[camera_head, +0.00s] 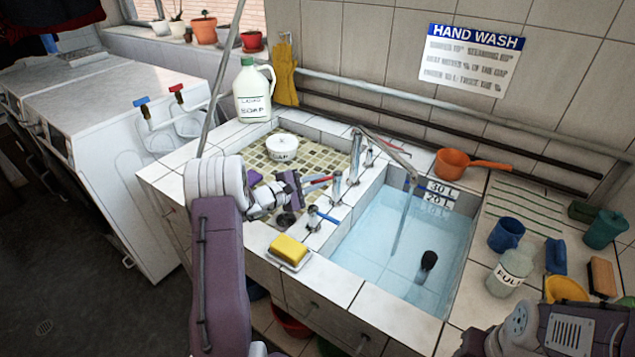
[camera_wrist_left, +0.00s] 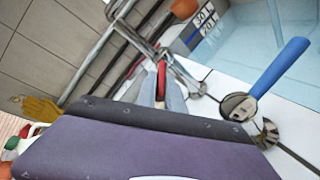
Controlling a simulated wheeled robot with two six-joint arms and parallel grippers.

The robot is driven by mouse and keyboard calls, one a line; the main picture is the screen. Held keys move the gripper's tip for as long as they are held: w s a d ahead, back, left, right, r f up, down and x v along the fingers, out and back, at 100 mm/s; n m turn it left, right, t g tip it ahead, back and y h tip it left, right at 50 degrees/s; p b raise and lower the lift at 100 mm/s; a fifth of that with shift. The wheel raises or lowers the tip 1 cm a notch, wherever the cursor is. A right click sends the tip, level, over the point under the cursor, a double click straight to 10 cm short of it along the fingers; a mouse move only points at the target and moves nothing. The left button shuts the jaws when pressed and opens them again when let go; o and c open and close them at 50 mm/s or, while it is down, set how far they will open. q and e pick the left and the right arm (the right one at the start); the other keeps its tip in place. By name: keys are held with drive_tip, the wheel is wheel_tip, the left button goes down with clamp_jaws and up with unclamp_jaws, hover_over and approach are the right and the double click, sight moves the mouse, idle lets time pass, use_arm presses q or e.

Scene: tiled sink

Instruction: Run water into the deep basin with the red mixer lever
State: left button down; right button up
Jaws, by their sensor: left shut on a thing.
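The red mixer lever (camera_head: 319,179) sits on a metal tap post (camera_head: 336,188) by the divider between the basins. My left gripper (camera_head: 308,184) is shut on the red lever, which shows between its fingers in the left wrist view (camera_wrist_left: 161,78). The blue lever (camera_head: 326,217) stands nearer the front and shows large in the wrist view (camera_wrist_left: 280,67). The spout (camera_head: 388,146) reaches over the deep basin (camera_head: 350,283), and a stream (camera_head: 402,222) falls from it. Water (camera_head: 372,250) lies in the basin, near the lower 20 L mark (camera_head: 434,199). My right gripper's fingers are out of view.
A yellow sponge (camera_head: 289,249) on a dish sits on the front ledge. The shallow tiled basin (camera_head: 257,163) holds a white bowl (camera_head: 282,147). A soap jug (camera_head: 253,92) stands behind. An orange ladle (camera_head: 462,163), blue mug (camera_head: 506,234) and FULL jar (camera_head: 509,273) occupy the right counter.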

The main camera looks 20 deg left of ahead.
use_arm(q)
drive_tip(key=c, duration=1.5)
unclamp_jaws()
drive_tip(key=shift+o, duration=0.2)
drive_tip(key=v, duration=0.9)
drive_tip(key=shift+b, duration=0.4)
